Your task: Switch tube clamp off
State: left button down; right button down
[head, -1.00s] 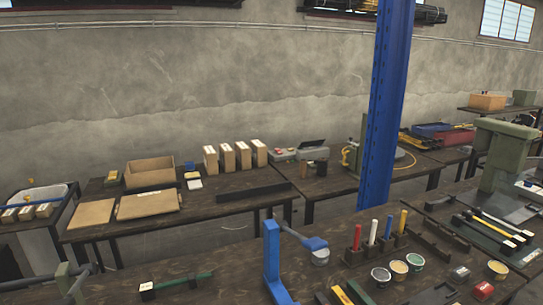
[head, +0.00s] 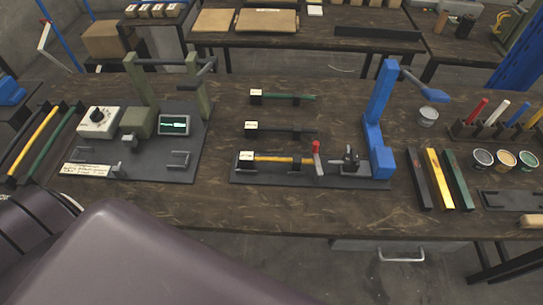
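A blue press (head: 377,125) stands on a dark base plate (head: 240,176) in the middle of the workbench. A yellow tube (head: 275,159) with a white-labelled end block (head: 247,160) lies along this plate. An upright red lever (head: 317,149) stands at the tube's right end, beside a small dark fixture (head: 351,158) near the blue column. The red lever looks like the tube clamp's handle; whether it is on or off I cannot tell. Neither gripper shows; part of my own body covers the bottom left.
A green press (head: 197,88) with a white dial box (head: 99,121) and a small display (head: 174,124) stands at left. Green and dark tubes lie behind the yellow one. Coloured bars (head: 438,178) and paint cans (head: 483,158) are at right.

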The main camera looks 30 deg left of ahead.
aim_at(316, 144)
jog(key=k+l, duration=0.15)
jog(key=l, duration=0.2)
jog(key=k+l+z, duration=0.1)
jog(key=k+l, duration=0.25)
jog(key=l, duration=0.3)
jog(key=k+l, duration=0.15)
jog(key=l, duration=0.2)
jog(key=k+l+z, duration=0.1)
jog(key=l, duration=0.25)
jog(key=k+l, duration=0.2)
jog(key=l, duration=0.15)
jog(key=k+l+z, duration=0.1)
jog(key=l, duration=0.3)
